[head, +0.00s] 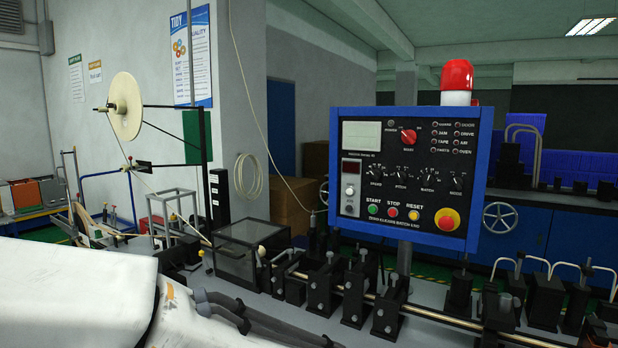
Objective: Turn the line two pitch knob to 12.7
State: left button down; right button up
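A control panel (334,150) with a blue frame and black face stands upright right of centre in the head view. A row of small black knobs crosses its middle; the pitch knob (401,171) appears to be the second from the left. Its setting is too small to read, and I cannot tell which line the panel belongs to. A small display (351,168) with red on it sits left of the knobs, above a pale round knob (350,191). No gripper shows. A white body part, probably mine, fills the lower left.
Start (373,209), stop (392,212) and reset (414,215) buttons and a red emergency knob (447,219) line the panel's bottom. A red main switch (408,136) is above. Black machine blocks (322,292) crowd the bench below. A tape reel (125,106) hangs at left.

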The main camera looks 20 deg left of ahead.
aim_at(400, 176)
jog(key=u, duration=2.7)
jog(key=i, duration=0.8)
jog(key=z, duration=2.3)
